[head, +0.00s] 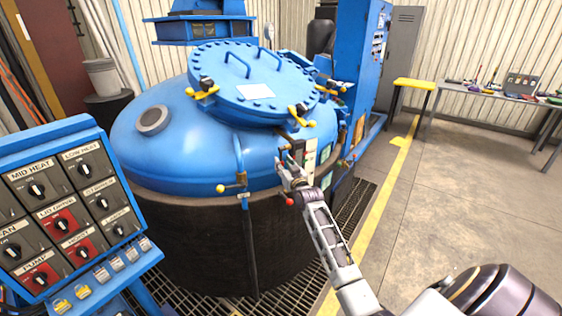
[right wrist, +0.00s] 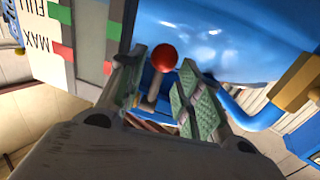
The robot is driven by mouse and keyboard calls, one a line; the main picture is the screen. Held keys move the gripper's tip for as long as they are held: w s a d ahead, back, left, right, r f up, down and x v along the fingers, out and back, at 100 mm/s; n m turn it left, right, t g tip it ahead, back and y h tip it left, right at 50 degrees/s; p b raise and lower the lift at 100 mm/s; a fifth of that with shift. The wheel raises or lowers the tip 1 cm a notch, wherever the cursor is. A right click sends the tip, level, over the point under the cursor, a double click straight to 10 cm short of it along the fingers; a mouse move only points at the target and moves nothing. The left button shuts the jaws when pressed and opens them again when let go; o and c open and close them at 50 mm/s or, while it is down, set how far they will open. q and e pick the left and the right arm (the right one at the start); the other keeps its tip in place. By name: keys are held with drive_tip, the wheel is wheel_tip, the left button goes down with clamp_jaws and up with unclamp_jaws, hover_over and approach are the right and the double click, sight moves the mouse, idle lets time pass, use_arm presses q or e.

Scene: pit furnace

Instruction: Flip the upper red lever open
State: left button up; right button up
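My right gripper (head: 290,173) reaches the front of the blue furnace vessel (head: 185,148), beside a gauge panel. In the right wrist view a red ball knob (right wrist: 163,58) on a short grey stem shows in the gap between my two finger pads (right wrist: 158,92). The fingers are apart, and I cannot tell whether either touches the lever. In the head view a red knob (head: 290,201) shows just below my gripper; the gripper hides part of this area. I cannot tell which red lever the wrist view shows. My left gripper is not in view.
A gauge panel (right wrist: 82,40) marked FULL and MAX stands close beside my fingers. A yellow-knobbed lever (head: 232,186) is left of my gripper. A control panel (head: 65,205) is at the left. Open floor (head: 455,200) lies to the right.

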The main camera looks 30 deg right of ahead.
sight(282, 161)
drive_tip(key=shift+w+d, duration=0.15)
drive_tip(key=shift+w, duration=0.65)
drive_tip(key=shift+w+d, duration=0.15)
drive_tip(key=shift+w, duration=0.6)
clamp_jaws()
